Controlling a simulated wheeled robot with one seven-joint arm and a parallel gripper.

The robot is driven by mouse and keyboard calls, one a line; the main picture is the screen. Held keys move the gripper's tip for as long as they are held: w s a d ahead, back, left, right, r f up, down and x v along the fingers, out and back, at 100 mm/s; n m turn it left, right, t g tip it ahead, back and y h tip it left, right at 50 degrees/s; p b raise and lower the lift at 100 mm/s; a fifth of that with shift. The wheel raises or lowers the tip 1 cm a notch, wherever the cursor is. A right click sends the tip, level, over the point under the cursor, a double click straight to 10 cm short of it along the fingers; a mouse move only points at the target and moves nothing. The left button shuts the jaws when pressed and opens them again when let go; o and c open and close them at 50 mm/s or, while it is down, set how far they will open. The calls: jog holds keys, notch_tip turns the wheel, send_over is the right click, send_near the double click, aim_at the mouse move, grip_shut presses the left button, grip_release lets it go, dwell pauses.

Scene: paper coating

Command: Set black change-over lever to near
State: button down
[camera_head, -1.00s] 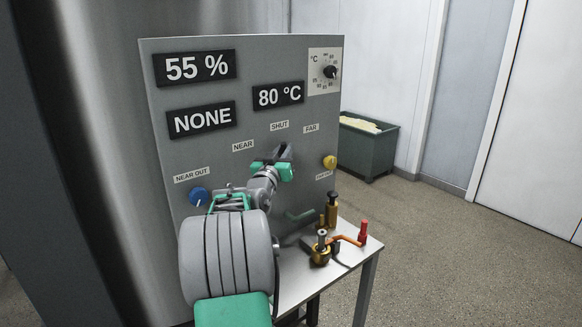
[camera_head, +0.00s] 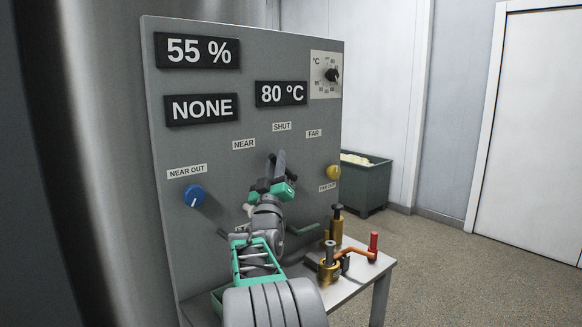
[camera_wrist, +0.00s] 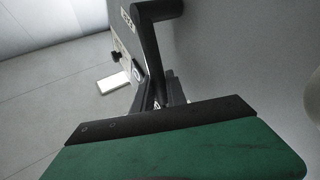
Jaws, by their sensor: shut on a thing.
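The black change-over lever (camera_head: 281,162) stands out from the grey panel (camera_head: 225,150) and points up, just below the SHUT label (camera_head: 282,127). The NEAR label (camera_head: 244,144) is to its left and the FAR label (camera_head: 314,133) to its right. My gripper (camera_head: 272,187), with green fingers, is shut on the lever's lower part, from below. In the wrist view the lever (camera_wrist: 149,45) rises behind a dark-edged green part of my gripper, which hides its lower end. The display (camera_head: 202,108) reads NONE.
A blue knob (camera_head: 192,196) is on the panel's left and a yellow knob (camera_head: 334,172) on its right. A small table (camera_head: 352,287) at lower right holds brass fittings and a red-handled orange lever (camera_head: 360,252). A dark bin (camera_head: 366,185) stands behind. The floor at right is clear.

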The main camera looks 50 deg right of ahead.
jog(key=shift+f, duration=0.15)
jog(key=c, duration=1.3)
grip_release()
jog(key=shift+c, duration=0.2)
jog(key=b+v, duration=0.2)
jog(key=v, duration=0.5)
jog(key=shift+s+a, duration=0.2)
jog(key=shift+a, duration=0.1)
jog(key=shift+f, duration=0.1)
